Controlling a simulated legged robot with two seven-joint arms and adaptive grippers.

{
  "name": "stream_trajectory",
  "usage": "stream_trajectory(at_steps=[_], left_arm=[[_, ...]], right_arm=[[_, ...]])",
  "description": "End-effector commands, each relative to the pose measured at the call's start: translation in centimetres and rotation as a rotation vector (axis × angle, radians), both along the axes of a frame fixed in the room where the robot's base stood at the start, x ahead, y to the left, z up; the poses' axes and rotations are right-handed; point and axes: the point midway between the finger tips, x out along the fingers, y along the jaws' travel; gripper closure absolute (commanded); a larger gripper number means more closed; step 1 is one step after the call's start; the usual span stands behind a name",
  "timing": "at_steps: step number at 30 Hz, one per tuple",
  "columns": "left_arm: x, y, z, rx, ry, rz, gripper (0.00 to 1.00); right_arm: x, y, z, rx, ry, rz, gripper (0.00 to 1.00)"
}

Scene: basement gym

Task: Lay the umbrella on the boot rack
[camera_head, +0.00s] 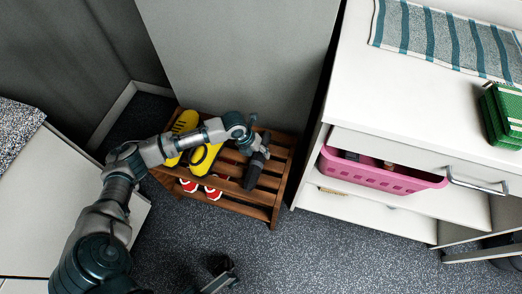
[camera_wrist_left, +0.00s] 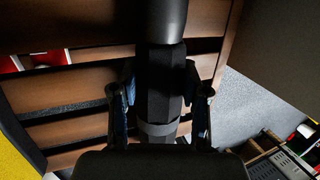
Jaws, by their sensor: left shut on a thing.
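The dark folded umbrella (camera_head: 255,170) is over the right part of the wooden boot rack's top slats (camera_head: 276,183). In the left wrist view the umbrella (camera_wrist_left: 160,95) runs lengthwise between my finger pads, with a grey band near the palm. My left gripper (camera_head: 256,143) is shut on the umbrella, and its fingers (camera_wrist_left: 160,92) stand on either side of it. The umbrella lies roughly along the rack's depth. Whether it touches the slats I cannot tell.
Yellow boots (camera_head: 206,156) stand on the rack's left part, beside the umbrella. Red and white shoes (camera_head: 213,193) sit on the lower level. A white cabinet (camera_head: 345,205) with a pink basket (camera_head: 380,178) stands close on the right. A grey wall panel (camera_head: 240,60) is behind.

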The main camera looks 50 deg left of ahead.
Motion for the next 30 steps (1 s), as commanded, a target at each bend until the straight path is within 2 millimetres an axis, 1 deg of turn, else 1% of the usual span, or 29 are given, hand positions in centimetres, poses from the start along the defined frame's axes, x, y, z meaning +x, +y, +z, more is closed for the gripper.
stream_trajectory(at_steps=[9,10,11,12,13,20,23,26,29,30], left_arm=[[0.0,0.0,0.0,0.0,-0.001,0.0,1.0],[0.0,0.0,0.0,0.0,-0.001,0.0,0.5],[0.0,0.0,0.0,0.0,-0.001,0.0,0.42],[0.0,0.0,0.0,0.0,-0.001,0.0,0.32],[0.0,0.0,0.0,0.0,-0.001,0.0,0.26],[0.0,0.0,-0.1,-0.001,-0.001,0.0,0.26],[0.0,0.1,0.0,0.0,0.0,0.0,0.26],[-0.3,0.4,0.9,0.001,-0.001,0.002,0.26],[-0.8,0.8,2.5,0.003,-0.002,0.0,0.26],[-1.0,1.0,3.3,0.003,-0.002,0.0,0.26]], right_arm=[[-0.1,0.0,0.4,0.001,-0.012,0.001,0.0],[-0.1,0.0,0.4,0.0,-0.014,0.001,0.0],[-0.1,0.0,0.4,0.001,-0.015,0.001,0.0],[-0.1,0.0,0.5,0.001,-0.015,0.001,0.0],[-0.1,0.0,0.5,0.001,-0.016,0.001,0.0],[-0.1,0.0,0.5,0.002,-0.017,0.001,0.0],[-0.5,-0.1,0.5,0.009,-0.014,-0.001,0.0],[-0.6,-0.1,0.5,0.007,-0.016,-0.001,0.0],[-0.5,-0.1,0.5,0.006,-0.015,0.0,0.0],[-0.5,-0.1,0.5,0.006,-0.015,0.0,0.0]])
